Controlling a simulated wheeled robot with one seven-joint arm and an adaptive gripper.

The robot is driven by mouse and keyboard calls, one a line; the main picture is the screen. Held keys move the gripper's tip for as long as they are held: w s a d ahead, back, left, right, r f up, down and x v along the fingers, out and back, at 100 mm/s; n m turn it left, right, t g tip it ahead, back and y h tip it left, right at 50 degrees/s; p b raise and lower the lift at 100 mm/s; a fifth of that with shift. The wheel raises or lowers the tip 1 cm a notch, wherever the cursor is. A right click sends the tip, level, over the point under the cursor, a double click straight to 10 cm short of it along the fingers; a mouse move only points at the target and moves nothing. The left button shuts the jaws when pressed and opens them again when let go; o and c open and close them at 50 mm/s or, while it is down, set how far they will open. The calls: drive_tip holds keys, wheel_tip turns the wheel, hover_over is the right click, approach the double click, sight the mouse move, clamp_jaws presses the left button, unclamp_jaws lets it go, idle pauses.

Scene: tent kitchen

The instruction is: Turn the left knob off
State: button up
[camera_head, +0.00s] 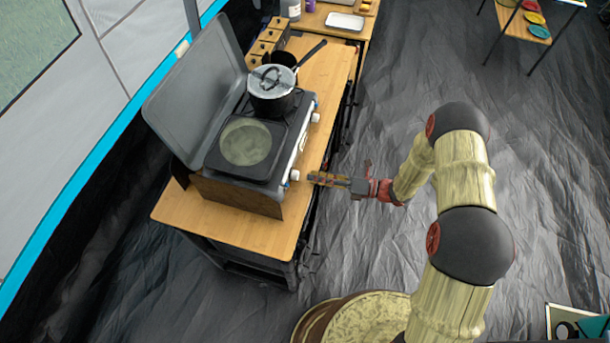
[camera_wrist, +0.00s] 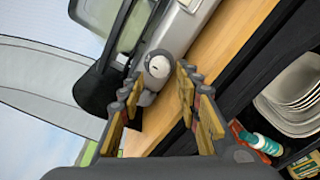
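The camp stove (camera_head: 302,148) stands on a wooden table with its grey lid up. Two white knobs are on its front: the near one, the left knob when facing the stove (camera_head: 295,175), and a far one (camera_head: 316,117). My gripper (camera_head: 311,178) points at the near knob, with its tips just short of it in the head view. In the wrist view the knob (camera_wrist: 157,67) shows light grey and round, between the two fingertips of my gripper (camera_wrist: 156,76). The fingers are apart; I cannot tell whether either touches the knob. The knob's pointer mark is not clear.
A lidded pot (camera_head: 272,92) stands on the far burner, its handle toward the back right. The wooden tabletop (camera_head: 250,232) has a bare strip in front. Stacked white dishes (camera_wrist: 292,95) sit on a shelf below.

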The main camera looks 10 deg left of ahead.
drive_tip(key=d, duration=0.6)
drive_tip(key=shift+s+d+r, duration=0.15)
drive_tip(key=shift+d+r, duration=0.05)
drive_tip(key=shift+r, duration=0.05)
drive_tip(key=s+d+f+n+g+h, duration=0.1)
drive_tip(key=s+f+n+g+h, duration=0.2)
drive_tip(key=s+n, duration=0.5)
drive_tip(key=s+d+r+n+g+h, duration=0.3)
drive_tip(key=s+d+r+n+g, duration=0.15)
drive_tip(key=s+n, duration=0.2)
drive_tip(key=s+d+r+n+t+h+b, duration=0.35)
drive_tip(key=d+r+n+t+h, duration=0.4)
drive_tip(key=d+r+n, duration=0.7)
drive_tip(key=s+r+t+h+b, duration=0.1)
drive_tip(key=r+t+b, duration=0.1)
drive_tip(key=r, duration=0.5)
drive_tip(key=s+r+n+t+h+b, duration=0.1)
drive_tip(key=s+r+t+h+b, duration=0.1)
drive_tip(key=r, duration=0.5)
drive_tip(key=shift+s+a+t, duration=0.15)
drive_tip(key=shift+a+t, duration=0.05)
drive_tip(key=shift+t, duration=0.2)
